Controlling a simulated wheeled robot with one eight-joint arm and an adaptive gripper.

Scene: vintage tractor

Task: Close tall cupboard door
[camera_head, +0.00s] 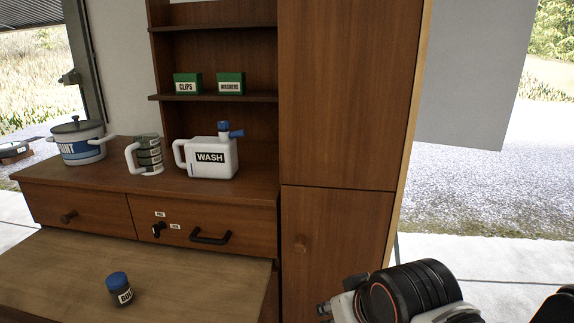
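The tall cupboard is brown wood and stands right of the middle. Its upper door (350,90) is a plain panel that looks flush with the front, with no knob in view. Its lower door (340,225) has a round wooden knob (302,243) near its left edge and also looks flush. A pale strip runs down the cupboard's right edge; I cannot tell whether it is a door edge or the side. My gripper (323,313) is at the bottom, in front of the lower door and below the knob. It is partly cut off, and its finger opening is unclear.
A counter with drawers (75,212) stands left, holding a pot (78,145), a mug-like stack (149,155) and a WASH jug (210,158). A pulled-out board (190,275) bears a small jar (119,290). A grey panel (475,75) hangs right; open paving lies below it.

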